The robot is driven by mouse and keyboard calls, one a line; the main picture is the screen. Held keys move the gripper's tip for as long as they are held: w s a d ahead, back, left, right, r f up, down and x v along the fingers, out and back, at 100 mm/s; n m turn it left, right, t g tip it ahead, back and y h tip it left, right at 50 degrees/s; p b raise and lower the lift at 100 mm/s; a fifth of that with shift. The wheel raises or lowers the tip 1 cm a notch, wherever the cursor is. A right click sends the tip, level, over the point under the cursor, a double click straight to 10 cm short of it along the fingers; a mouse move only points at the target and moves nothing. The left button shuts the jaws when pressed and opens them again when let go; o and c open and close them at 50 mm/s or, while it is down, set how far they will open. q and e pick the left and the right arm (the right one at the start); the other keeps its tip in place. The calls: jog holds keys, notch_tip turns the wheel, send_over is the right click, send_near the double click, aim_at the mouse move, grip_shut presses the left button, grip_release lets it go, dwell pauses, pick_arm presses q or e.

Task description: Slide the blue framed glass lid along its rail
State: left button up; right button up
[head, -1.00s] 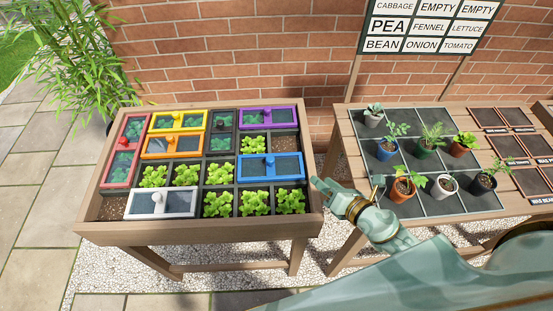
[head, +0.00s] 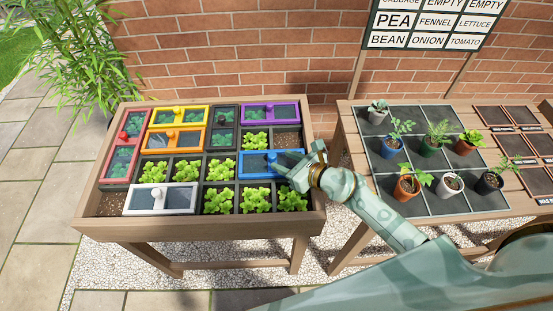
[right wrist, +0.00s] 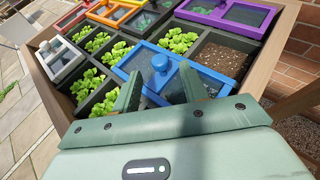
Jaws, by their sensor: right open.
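The blue framed glass lid (head: 254,164) lies at the right side of the planter box, with a round blue knob (head: 272,157) on top. My right gripper (head: 294,163) is over the lid's right end and hides part of it in the head view. In the right wrist view the open fingers (right wrist: 160,84) point at the blue knob (right wrist: 160,62), which stands just beyond the fingertips, roughly between them. The fingers are empty; I cannot tell whether they touch the lid. My left gripper is not in view.
The wooden planter box (head: 200,232) also holds purple (head: 268,113), yellow, orange, red, black and white (head: 161,198) lids. Open cells show green seedlings, and one behind the blue lid shows bare soil (head: 287,139). A second table (head: 440,224) with potted plants stands at right.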

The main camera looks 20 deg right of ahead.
aim_at(275, 157)
jog(key=shift+b+x, duration=0.45)
jog(key=shift+x, duration=1.5)
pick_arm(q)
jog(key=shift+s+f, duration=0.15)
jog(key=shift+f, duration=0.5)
pick_arm(e)
jog(key=shift+s, duration=0.1)
